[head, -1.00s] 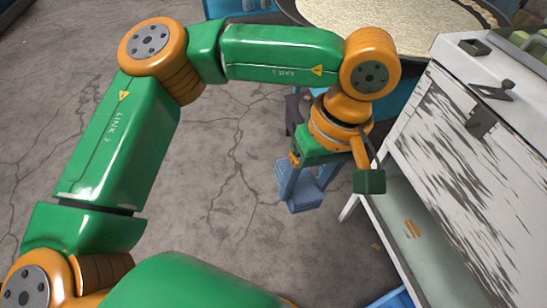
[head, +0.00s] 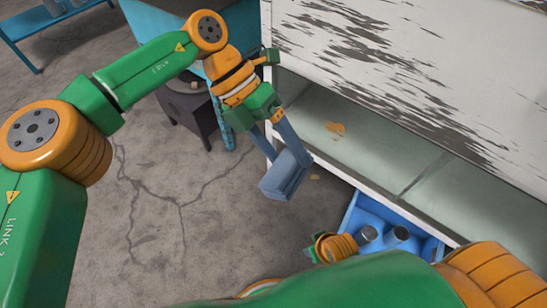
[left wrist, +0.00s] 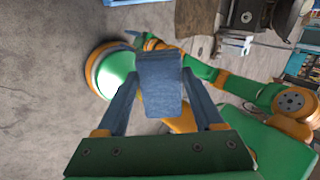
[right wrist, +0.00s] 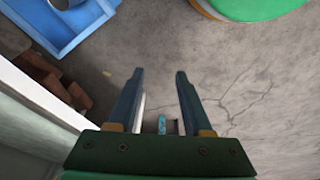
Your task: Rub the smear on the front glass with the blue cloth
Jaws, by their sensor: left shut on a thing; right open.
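The blue cloth (head: 286,174) is a folded, padded block. My left gripper (head: 292,158) is shut on it and holds it in the air left of the white cabinet's glass front. The cloth also shows between the fingers in the left wrist view (left wrist: 160,85). An orange-brown smear (head: 335,127) lies on the front glass (head: 360,140), up and to the right of the cloth and apart from it. My right gripper (right wrist: 160,95) is open and empty in the right wrist view, over the floor. In the head view only part of my right arm shows, low down.
The white cabinet (head: 400,60) with peeling paint stands above the glass. A blue crate (head: 360,215) with metal cans sits on the floor by its base. A dark stool (head: 190,110) and a blue table (head: 150,18) stand behind my left arm. The cracked floor is open to the left.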

